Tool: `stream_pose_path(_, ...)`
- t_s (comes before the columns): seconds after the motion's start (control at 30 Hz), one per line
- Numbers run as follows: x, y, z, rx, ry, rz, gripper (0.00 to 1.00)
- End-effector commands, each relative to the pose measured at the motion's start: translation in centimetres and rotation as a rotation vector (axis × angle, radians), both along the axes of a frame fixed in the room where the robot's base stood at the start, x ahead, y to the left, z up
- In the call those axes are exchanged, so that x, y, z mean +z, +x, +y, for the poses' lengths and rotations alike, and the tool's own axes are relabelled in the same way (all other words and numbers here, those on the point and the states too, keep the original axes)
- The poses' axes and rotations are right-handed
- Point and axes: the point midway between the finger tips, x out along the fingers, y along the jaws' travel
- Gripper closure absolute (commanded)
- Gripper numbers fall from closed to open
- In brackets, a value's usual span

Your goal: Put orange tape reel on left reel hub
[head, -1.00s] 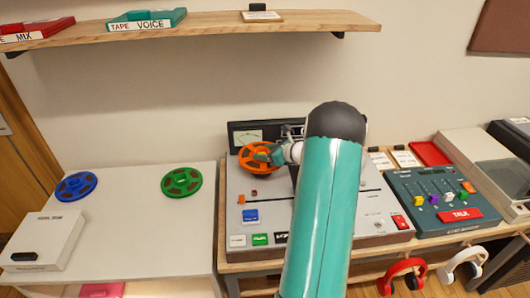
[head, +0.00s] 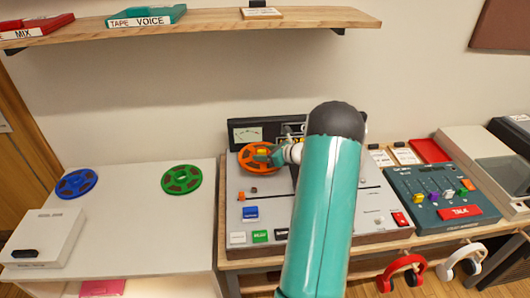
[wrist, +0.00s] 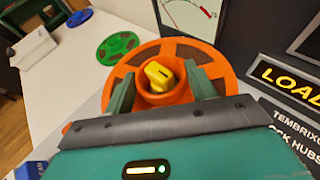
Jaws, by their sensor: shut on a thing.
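The orange tape reel (head: 258,168) is at the upper left of the tape machine (head: 262,192), below its meter. My gripper (head: 274,154) is shut on the reel's raised centre. In the wrist view the two green fingers stand on either side of the orange centre ring of the reel (wrist: 208,70). A yellow hub (wrist: 160,76) shows inside that ring, so the reel is around the left hub. Whether the reel rests fully down on the machine cannot be told. The right side of the machine is partly hidden by my arm.
A blue reel (head: 76,183) and a green reel (head: 181,179) lie on the white table (head: 140,235) at left, with a white box (head: 45,238). A mixer (head: 432,199) stands right of the machine. A wooden shelf (head: 220,24) runs above. Red headphones (head: 402,272) hang at the front.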

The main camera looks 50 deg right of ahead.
Motion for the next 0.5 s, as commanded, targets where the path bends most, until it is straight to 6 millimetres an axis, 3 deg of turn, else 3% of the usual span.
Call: stream_pose_path(0.5, -0.85, 0.03, -0.02, 0.0, 0.0, -0.001, 0.78)
